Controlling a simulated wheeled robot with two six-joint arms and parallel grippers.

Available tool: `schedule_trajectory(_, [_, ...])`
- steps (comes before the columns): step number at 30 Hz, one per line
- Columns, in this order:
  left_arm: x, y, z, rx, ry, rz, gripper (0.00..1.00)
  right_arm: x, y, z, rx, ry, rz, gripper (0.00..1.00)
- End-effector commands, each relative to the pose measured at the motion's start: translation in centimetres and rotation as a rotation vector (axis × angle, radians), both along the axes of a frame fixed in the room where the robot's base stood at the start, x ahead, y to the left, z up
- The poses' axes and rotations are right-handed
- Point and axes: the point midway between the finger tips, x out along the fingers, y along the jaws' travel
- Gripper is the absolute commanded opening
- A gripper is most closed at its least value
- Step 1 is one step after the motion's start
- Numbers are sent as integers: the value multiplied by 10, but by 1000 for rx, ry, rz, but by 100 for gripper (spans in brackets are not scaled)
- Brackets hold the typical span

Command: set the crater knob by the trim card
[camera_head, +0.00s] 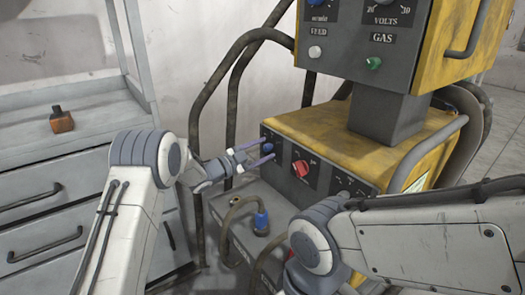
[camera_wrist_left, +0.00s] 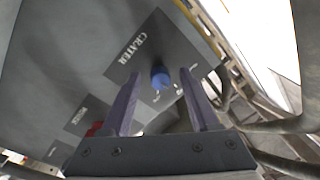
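The crater knob is the small blue knob (camera_wrist_left: 160,77) on a dark panel beside the CRATER label; its dial marks are too small to read. In the head view the blue knob (camera_head: 267,148) is at the left of the yellow unit's front panel. My left gripper (camera_head: 267,150) is open, its two purple fingers pointing at the panel. In the left wrist view its fingers (camera_wrist_left: 160,74) stand either side of the knob, with gaps showing; I see no grip on it. My right arm crosses the lower right; its gripper is out of view. I cannot make out a trim card.
A red knob (camera_head: 302,168) sits right of the blue one on the same panel. Above is a yellow cabinet (camera_head: 465,40) with VOLTS and GAS labels. Cables and a blue connector (camera_head: 262,222) stand below my left gripper.

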Motion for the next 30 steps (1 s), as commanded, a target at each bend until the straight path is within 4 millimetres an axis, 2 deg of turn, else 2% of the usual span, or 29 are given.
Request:
schedule_trajectory(7, [-7,10,1,1,2,2,62,0,0,6,0,0,0,61])
schedule_trajectory(15, [-40,52,-1,0,4,3,62,0,0,24,0,0,0,61])
schedule_trajectory(21, [-58,76,-3,0,2,3,62,0,0,31,0,0,0,61])
schedule_trajectory(30, [-65,83,-5,1,0,1,62,0,0,32,0,0,0,61])
